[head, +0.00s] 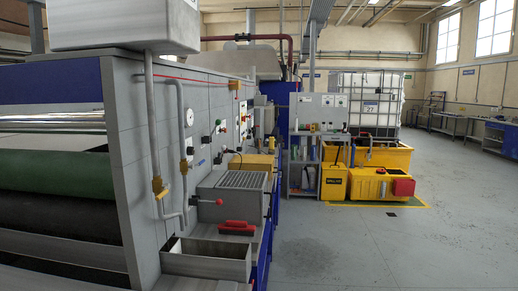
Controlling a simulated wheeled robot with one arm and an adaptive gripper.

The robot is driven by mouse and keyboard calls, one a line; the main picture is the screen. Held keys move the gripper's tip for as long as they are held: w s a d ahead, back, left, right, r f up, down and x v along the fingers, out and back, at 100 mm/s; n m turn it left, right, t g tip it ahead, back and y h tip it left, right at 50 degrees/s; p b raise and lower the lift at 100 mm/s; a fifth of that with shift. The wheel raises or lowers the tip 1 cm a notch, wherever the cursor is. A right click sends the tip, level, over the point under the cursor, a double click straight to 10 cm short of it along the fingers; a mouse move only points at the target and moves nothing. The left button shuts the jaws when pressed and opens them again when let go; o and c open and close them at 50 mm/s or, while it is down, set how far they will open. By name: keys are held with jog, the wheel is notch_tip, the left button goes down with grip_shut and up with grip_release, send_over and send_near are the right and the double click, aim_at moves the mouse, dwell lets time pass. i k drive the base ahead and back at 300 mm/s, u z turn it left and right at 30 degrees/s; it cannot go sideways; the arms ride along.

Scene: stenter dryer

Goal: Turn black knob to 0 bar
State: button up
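A grey machine side panel (201,113) runs along the left of the head view. A small round white dial (205,139) sits on it, with a small dark knob-like part (217,159) just below and to its right. Other small dark controls show near it, and at this size I cannot tell which one is the black knob or read any bar marking. My gripper is not in view.
Grey vertical pipes with brass fittings (157,186) stand in front of the panel. Below are a grey ribbed box (232,196), a red-handled brush (237,228) and an open metal tray (207,262). Yellow containers (371,184) stand further back. The grey floor (400,250) at right is clear.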

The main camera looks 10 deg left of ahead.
aim_at(190, 151)
jog(key=z, duration=0.15)
jog(key=i, duration=1.7)
jog(key=u, duration=2)
